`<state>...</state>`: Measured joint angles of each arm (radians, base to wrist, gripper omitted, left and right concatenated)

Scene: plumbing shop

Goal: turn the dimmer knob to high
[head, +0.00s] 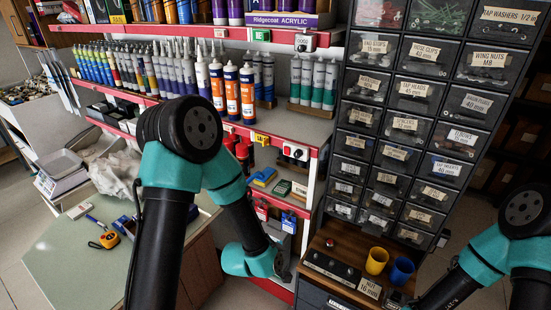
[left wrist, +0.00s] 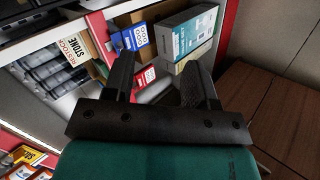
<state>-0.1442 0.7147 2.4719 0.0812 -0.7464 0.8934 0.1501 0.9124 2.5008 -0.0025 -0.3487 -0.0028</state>
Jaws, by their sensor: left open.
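A dark control panel (head: 331,268) with several small round knobs lies on the wooden top at the bottom centre of the head view. The knobs are too small to tell which is the dimmer or where it points. My left gripper (head: 283,265) is just left of the panel, apart from it and mostly hidden by its own wrist. In the left wrist view my left gripper (left wrist: 157,70) is open with nothing held, facing shelf goods; no knob shows there. My right gripper (head: 398,302) is at the bottom edge, partly cut off, near the cups.
A yellow cup (head: 376,261) and a blue cup (head: 401,271) stand right of the panel, with a red button (head: 330,243) behind it. A labelled drawer cabinet (head: 400,120) rises behind. Shelves of tubes (head: 230,90) fill the left. A green-topped counter (head: 75,262) is at lower left.

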